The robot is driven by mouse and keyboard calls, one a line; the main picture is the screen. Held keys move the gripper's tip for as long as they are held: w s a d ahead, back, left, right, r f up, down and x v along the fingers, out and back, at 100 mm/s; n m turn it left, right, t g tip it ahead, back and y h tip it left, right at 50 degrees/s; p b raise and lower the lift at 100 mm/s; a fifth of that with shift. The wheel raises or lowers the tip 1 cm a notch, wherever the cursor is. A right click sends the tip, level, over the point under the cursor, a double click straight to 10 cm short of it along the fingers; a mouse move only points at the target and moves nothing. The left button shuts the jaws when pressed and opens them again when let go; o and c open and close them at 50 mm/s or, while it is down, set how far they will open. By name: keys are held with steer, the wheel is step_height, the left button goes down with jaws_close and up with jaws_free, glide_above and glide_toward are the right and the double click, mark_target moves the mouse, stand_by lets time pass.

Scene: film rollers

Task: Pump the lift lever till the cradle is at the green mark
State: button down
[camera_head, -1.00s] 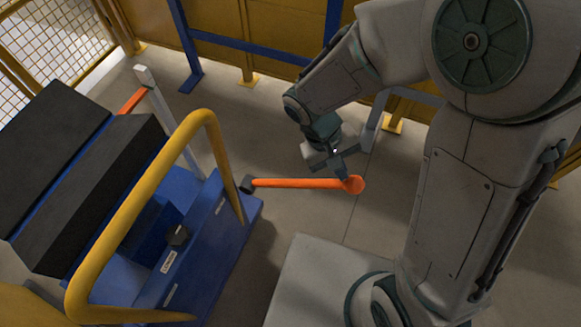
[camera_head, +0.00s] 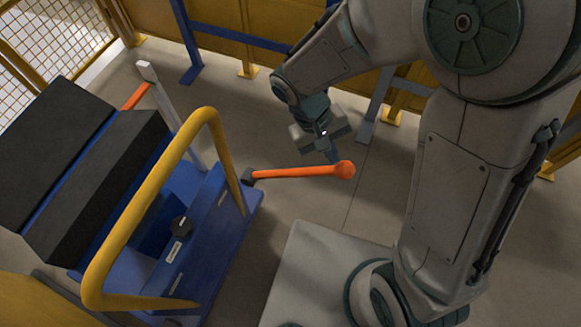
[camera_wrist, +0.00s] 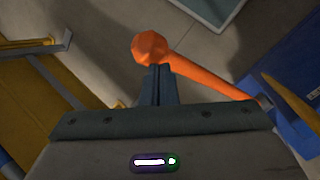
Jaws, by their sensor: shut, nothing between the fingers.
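The lift lever (camera_head: 300,172) is an orange bar with a round knob at its right end, reaching out from the blue lift cart (camera_head: 205,235). My gripper (camera_head: 334,157) is shut and empty, with its fingertips at the lever just beside the knob. In the wrist view the shut fingers (camera_wrist: 156,75) overlap the lever (camera_wrist: 205,80) next to the knob; I cannot tell whether they touch it. The cradle (camera_head: 95,190), with black padded tops, sits on the cart at left. A pale upright post (camera_head: 170,112) stands behind it. I see no green mark.
A yellow tube handle (camera_head: 150,210) arches over the cart, left of the lever. Yellow panels and a blue rail (camera_head: 235,42) stand behind. The grey floor around the lever is clear.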

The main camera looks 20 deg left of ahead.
steer(key=a+r+p, duration=0.1)
steer(key=a+r, duration=0.1)
steer(key=a+r+p, duration=0.2)
steer(key=shift+w+r, duration=0.15)
steer(key=shift+r, duration=0.1)
stand_by(0.5)
steer(key=s+d+r+m+t+y+p, duration=0.1)
steer(key=d+r+m+y+p, duration=0.1)
steer(key=d+r, duration=0.7)
steer(key=s+d+r+m+t+y+p, duration=0.1)
steer(key=d+r+m+t+y+p, duration=0.1)
steer(key=d+r+m, duration=0.3)
steer(key=d+r+y+p, duration=0.1)
steer(key=d+r, duration=0.3)
steer(key=d, duration=0.4)
steer(key=shift+d, duration=0.15)
